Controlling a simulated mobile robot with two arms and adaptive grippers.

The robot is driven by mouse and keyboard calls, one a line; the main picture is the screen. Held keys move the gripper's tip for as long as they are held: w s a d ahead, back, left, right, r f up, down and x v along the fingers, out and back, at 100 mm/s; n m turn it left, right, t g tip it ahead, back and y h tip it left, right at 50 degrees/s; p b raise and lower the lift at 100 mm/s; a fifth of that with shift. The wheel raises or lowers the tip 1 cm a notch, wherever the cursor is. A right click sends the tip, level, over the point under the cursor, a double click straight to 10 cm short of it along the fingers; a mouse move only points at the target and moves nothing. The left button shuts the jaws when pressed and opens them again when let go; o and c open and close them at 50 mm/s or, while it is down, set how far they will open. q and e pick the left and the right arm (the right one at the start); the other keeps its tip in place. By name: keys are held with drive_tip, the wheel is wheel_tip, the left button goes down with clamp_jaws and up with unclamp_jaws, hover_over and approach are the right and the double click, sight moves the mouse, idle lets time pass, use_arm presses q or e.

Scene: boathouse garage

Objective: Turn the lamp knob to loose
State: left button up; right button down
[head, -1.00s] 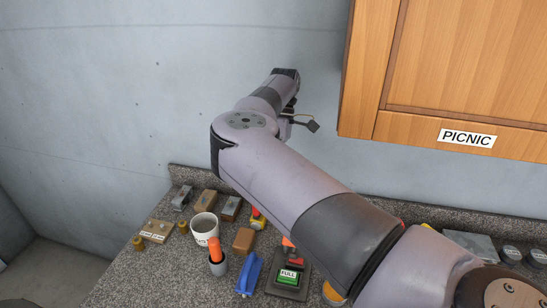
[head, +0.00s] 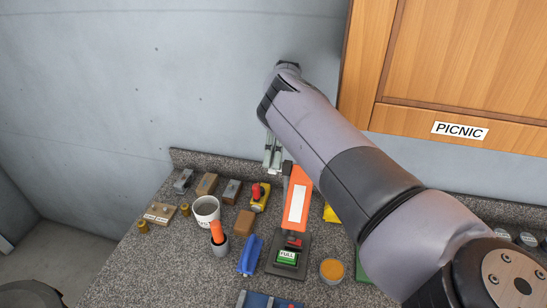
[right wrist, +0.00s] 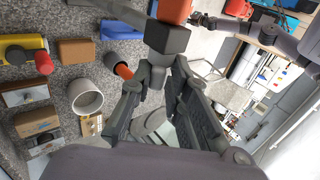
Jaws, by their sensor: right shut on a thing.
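An orange lamp (head: 297,203) with a white panel and a dark grey top end stands over a dark base (head: 272,262) with a green FULL label. In the right wrist view the lamp's dark grey block (right wrist: 165,38) and orange body show at the top. My right gripper (head: 273,167) is at the lamp's top, by the wall. In the right wrist view its fingers (right wrist: 156,76) close on a small grey part below the block, which I take for the lamp knob. The fingers mostly hide the knob, so its setting cannot be read. My left gripper is not in view.
A wooden cabinet (head: 450,60) marked PICNIC hangs at the right.

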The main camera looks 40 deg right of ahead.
drive_tip(key=c, duration=1.9)
unclamp_jaws()
drive_tip(key=shift+c, duration=0.2)
drive_tip(key=o, duration=0.3)
drive_tip(key=shift+w+d+f, duration=0.15)
drive_tip(key=shift+d, duration=0.05)
drive_tip(key=shift+a, duration=0.15)
